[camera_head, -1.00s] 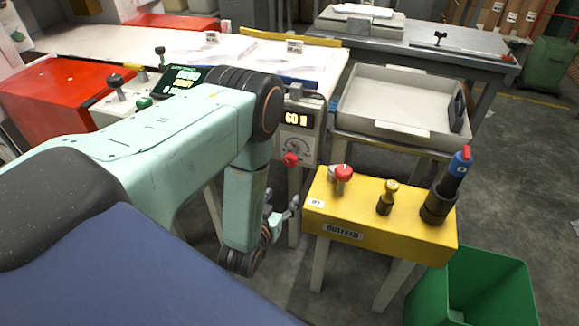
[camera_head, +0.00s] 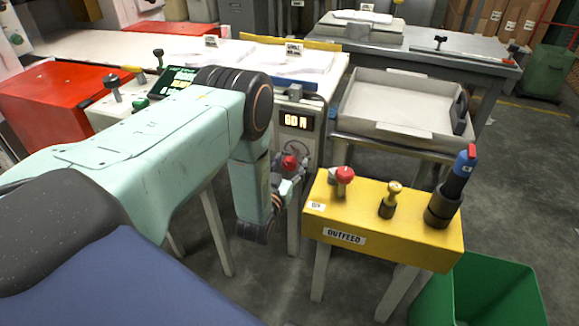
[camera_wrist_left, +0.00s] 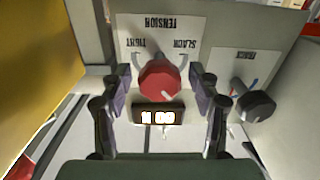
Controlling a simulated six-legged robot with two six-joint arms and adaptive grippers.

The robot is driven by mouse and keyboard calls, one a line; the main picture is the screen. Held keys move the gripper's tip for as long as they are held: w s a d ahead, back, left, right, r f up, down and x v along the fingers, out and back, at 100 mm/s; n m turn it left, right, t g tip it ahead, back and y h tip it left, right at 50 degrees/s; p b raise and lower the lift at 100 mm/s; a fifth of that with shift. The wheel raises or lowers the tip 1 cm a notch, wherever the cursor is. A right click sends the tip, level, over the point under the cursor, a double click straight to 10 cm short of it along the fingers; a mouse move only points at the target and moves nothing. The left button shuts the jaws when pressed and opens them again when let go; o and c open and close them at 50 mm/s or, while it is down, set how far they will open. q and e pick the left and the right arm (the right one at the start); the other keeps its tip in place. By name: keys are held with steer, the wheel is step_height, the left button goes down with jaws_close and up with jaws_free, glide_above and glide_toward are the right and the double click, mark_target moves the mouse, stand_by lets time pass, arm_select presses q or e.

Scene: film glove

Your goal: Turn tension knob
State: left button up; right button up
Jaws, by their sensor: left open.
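The tension knob is a round red knob (camera_wrist_left: 160,81) on a white panel lettered TENSION, TIGHT and SLACK in the left wrist view. In the head view the red knob (camera_head: 289,162) shows on the front of the machine, below an orange-lit display (camera_head: 296,122). My left gripper (camera_wrist_left: 160,88) is open, one finger on each side of the knob, with gaps visible between fingers and knob. In the head view the left gripper (camera_head: 290,180) is small and partly overlaps the knob area. My right gripper is not in view.
A black knob (camera_wrist_left: 257,105) sits beside the tension panel. A yellow outfeed stand (camera_head: 385,225) with a red knob (camera_head: 344,175), a stamp (camera_head: 391,198) and a blue-topped tool (camera_head: 458,177) is to the right.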

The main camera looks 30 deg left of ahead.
arm_select(q)
steer(key=shift+c, duration=0.6)
steer(key=c, duration=1.1)
steer(key=shift+m, duration=0.3)
steer(key=shift+m+p, duration=0.65)
steer(key=shift+m, duration=0.35)
steer(key=m+p, duration=0.1)
steer(key=m, duration=0.2)
steer(key=shift+m, duration=0.3)
steer(key=m+p, duration=0.2)
steer(key=m, duration=0.3)
steer(key=shift+m, duration=0.3)
steer(key=shift+f, duration=0.1)
